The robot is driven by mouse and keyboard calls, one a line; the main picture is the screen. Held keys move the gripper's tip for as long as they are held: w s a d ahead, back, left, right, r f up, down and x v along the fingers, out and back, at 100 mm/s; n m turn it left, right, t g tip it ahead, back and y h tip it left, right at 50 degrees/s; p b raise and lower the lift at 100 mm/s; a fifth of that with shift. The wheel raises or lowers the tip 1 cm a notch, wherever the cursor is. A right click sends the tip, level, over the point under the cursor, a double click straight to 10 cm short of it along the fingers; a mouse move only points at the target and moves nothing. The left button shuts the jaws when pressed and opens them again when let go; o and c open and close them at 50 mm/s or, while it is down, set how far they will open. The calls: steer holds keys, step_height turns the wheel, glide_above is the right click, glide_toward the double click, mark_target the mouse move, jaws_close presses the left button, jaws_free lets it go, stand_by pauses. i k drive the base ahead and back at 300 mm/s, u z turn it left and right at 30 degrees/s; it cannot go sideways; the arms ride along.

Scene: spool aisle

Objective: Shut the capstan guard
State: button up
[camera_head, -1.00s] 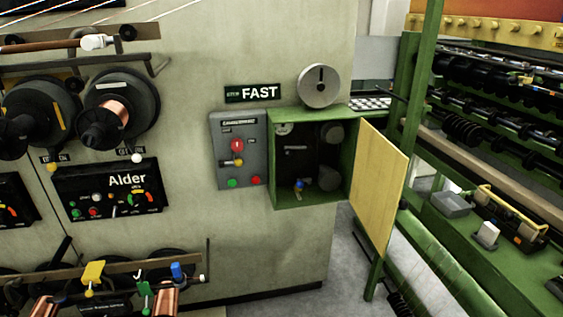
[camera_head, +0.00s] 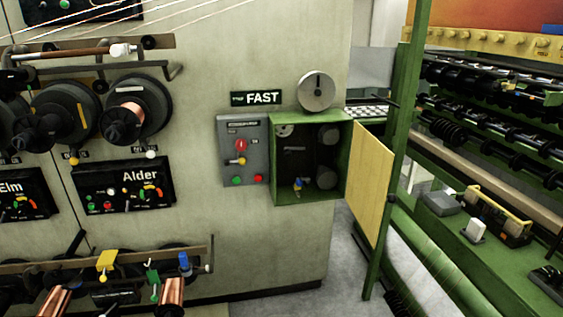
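The capstan guard is a flat yellow door panel (camera_head: 371,182) hinged at the right edge of an open green box (camera_head: 276,202) on the grey-beige machine wall. It stands swung out to the right, open. Inside the dark box are several grey round parts and a small blue and yellow item (camera_head: 298,185) near the bottom. My gripper is not in view.
A round grey dial (camera_head: 317,91) is above the box. A green-framed machine (camera_head: 400,140) stands close right of the door. Spools and copper reels (camera_head: 137,110) project at left.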

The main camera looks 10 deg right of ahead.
mark_target(371, 164)
steer(key=u, duration=0.1)
steer(key=k, duration=0.35)
steer(key=z, duration=0.1)
steer(key=i, duration=0.9)
steer(key=u, duration=0.85)
